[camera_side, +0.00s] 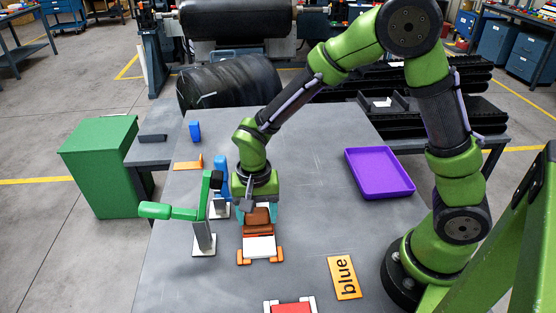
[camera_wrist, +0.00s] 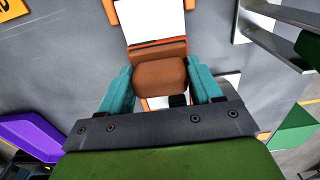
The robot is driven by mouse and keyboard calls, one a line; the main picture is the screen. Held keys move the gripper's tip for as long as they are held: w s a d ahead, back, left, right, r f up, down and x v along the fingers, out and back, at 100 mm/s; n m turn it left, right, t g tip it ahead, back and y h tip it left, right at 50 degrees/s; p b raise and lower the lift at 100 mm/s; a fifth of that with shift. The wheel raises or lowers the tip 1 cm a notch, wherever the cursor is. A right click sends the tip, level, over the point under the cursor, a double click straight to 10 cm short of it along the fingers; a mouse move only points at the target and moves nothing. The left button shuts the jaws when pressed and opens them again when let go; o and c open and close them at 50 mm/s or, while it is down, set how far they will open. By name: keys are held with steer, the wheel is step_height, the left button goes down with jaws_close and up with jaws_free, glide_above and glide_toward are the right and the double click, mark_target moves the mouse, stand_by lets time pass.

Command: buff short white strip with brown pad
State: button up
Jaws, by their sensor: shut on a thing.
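My gripper (camera_wrist: 161,88) is shut on the brown pad (camera_wrist: 160,74), with a teal finger on each side of it. The pad also shows in the side view (camera_side: 258,215), below the wrist. A white strip (camera_wrist: 150,20) with orange end pieces lies under and beyond the pad; its bare near part shows in the side view (camera_side: 260,247). The pad is over the strip's other part and hides it. I cannot tell whether the pad touches the strip.
A green-handled clamp (camera_side: 204,235) stands close left of the strip. A blue upright piece (camera_side: 221,176) is behind it. A red piece in a white-ended holder (camera_side: 290,308) lies at the front edge. A "blue" card (camera_side: 344,277) and purple tray (camera_side: 380,173) are to the right.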

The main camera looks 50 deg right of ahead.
steer(key=shift+w+d, duration=0.6)
steer(key=shift+d, duration=0.1)
step_height(320, 180, up, 8)
steer(key=shift+r, duration=0.15)
steer(key=shift+a, duration=0.1)
stand_by(0.3)
